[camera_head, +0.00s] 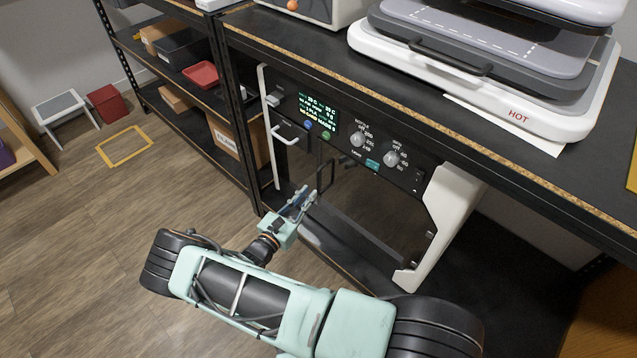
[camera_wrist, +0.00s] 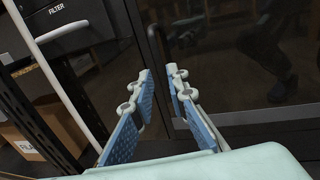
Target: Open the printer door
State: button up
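The printer (camera_head: 345,130) stands under the bench, with a control panel above a dark glass door (camera_head: 385,205). The door looks shut. Its black upright handle (camera_head: 332,174) is at the door's left edge. My gripper (camera_head: 309,193) is just left of and below the handle in the head view. In the wrist view, my gripper (camera_wrist: 159,72) is open with its two blue-padded fingers apart and points at the door (camera_wrist: 245,45). The dark handle (camera_wrist: 152,38) shows between and beyond the fingertips. I cannot tell whether it touches a finger.
A white handle (camera_head: 290,137) of the filter unit is left of the door; it also shows in the wrist view (camera_wrist: 62,31). The bench top (camera_head: 330,45) overhangs above and carries a heat press (camera_head: 400,55). A shelf rack (camera_head: 190,85) stands left.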

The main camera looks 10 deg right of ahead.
aim_at(318, 192)
jog(key=x, duration=0.6)
jog(key=shift+w+d+b, duration=0.25)
jog(key=shift+w+b, duration=0.05)
jog(key=shift+b, duration=0.1)
grip_shut()
jog(key=shift+s+a, duration=0.1)
jog(key=shift+s, duration=0.05)
